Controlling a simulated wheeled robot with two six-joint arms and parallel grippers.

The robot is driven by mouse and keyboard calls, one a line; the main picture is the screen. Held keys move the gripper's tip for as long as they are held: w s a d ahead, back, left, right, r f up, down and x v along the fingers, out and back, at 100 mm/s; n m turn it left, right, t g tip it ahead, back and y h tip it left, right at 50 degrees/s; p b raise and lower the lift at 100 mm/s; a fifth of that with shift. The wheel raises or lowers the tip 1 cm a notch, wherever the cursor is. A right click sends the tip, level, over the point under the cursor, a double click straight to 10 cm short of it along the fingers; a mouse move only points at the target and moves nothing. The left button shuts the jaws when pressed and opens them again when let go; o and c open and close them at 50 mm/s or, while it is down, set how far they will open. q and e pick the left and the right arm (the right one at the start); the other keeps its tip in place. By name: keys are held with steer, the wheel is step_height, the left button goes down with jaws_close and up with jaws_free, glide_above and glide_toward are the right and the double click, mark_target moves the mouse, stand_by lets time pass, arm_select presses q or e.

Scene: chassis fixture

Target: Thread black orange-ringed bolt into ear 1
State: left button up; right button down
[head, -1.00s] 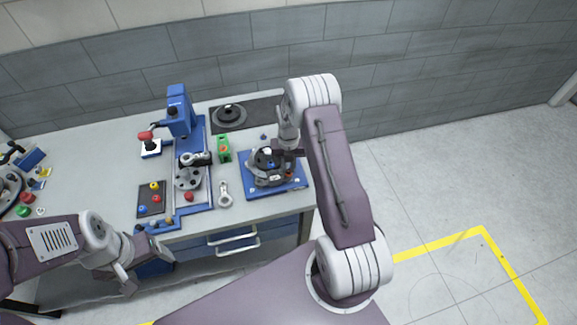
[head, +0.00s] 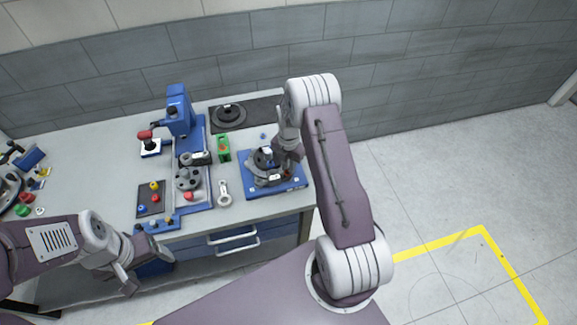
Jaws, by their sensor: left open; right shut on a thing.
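The chassis fixture, a dark round part on a blue base plate (head: 292,187), sits at the right front of the bench. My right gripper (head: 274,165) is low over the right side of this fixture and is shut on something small. The black orange-ringed bolt cannot be made out; the gripper and wrist cover that spot. I cannot tell which ear is ear 1, or whether the bolt touches it. My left gripper (head: 146,270) is open and empty, in front of the bench's front edge, far from the fixture.
A blue press (head: 179,115) stands left of the fixture. A green block (head: 223,149), a grey ring-ended link (head: 224,192) and a dark tray of coloured knobs (head: 150,200) lie nearby. A black disc (head: 229,114) sits on a dark mat behind.

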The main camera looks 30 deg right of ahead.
steer(key=shift+s+f+m, duration=0.15)
steer(key=shift+m, duration=0.9)
steer(key=shift+s+f+m, duration=0.1)
steer(key=shift+s+m, duration=0.05)
steer(key=shift+m, duration=0.9)
steer(key=m, duration=0.2)
steer(key=shift+a+m, duration=0.1)
steer(key=shift+m, duration=0.3)
steer(key=shift+f+m, duration=0.1)
steer(key=shift+m, duration=0.4)
steer(key=shift+s+m, duration=0.1)
steer(key=shift+m, duration=1.1)
steer(key=m, duration=0.2)
steer(key=shift+m, duration=0.3)
steer(key=shift+f+m, duration=0.1)
steer(key=shift+m, duration=0.3)
